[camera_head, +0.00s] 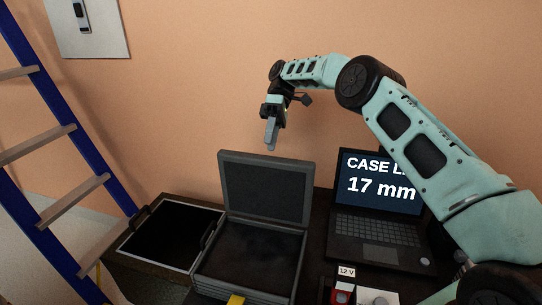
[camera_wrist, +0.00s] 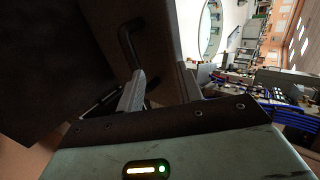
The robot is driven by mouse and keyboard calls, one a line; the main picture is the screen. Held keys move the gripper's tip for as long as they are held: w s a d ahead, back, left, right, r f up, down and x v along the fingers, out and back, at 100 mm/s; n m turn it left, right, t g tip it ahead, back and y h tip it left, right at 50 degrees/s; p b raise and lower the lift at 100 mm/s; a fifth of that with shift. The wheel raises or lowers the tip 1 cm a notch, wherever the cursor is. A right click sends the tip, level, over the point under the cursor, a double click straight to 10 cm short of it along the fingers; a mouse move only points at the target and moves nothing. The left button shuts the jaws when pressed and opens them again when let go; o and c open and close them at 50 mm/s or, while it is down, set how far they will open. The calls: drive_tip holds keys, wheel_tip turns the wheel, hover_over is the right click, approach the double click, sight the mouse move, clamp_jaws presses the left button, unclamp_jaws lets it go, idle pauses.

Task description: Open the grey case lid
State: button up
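The grey case (camera_head: 203,283) sits on the work surface in the head view. Its lid (camera_head: 265,153) stands up, tilted back near the wall, and the dark inside of the case shows. My gripper (camera_head: 270,145) hangs in the air just above the lid's top edge, fingers pointing down. It appears clear of the lid. In the wrist view, the two fingers of my gripper (camera_wrist: 160,88) are spread with nothing visible between them. A dark bent handle (camera_wrist: 128,38) shows beyond the fingers; I cannot tell which thing it belongs to.
An open dark tray (camera_head: 165,203) with handles lies left of the case. A laptop (camera_head: 370,232) reading "17 mm" stands to the right. A "12 V" label (camera_head: 346,272) and a red item (camera_head: 343,292) are in front. A blue ladder (camera_head: 35,190) stands at left.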

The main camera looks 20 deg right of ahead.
drive_tip(key=shift+r+p, duration=0.55)
drive_tip(key=shift+r, duration=1.1)
drive_tip(key=s+a+r+m+t+h, duration=0.1)
drive_tip(key=s+a+r+t+h, duration=0.25)
drive_tip(key=s+a, duration=1.4)
drive_tip(key=s+d+f+t, duration=0.1)
drive_tip(key=s+d, duration=0.1)
drive_tip(key=s, duration=0.5)
drive_tip(key=s+d+f+m+t+h, duration=0.1)
drive_tip(key=s+d+f+t, duration=0.1)
drive_tip(key=s, duration=0.6)
drive_tip(key=s+d+f+m+t, duration=0.1)
drive_tip(key=s+d+f, duration=0.1)
drive_tip(key=s, duration=0.5)
drive_tip(key=shift+s+d+h, duration=0.3)
drive_tip(key=shift+h, duration=0.05)
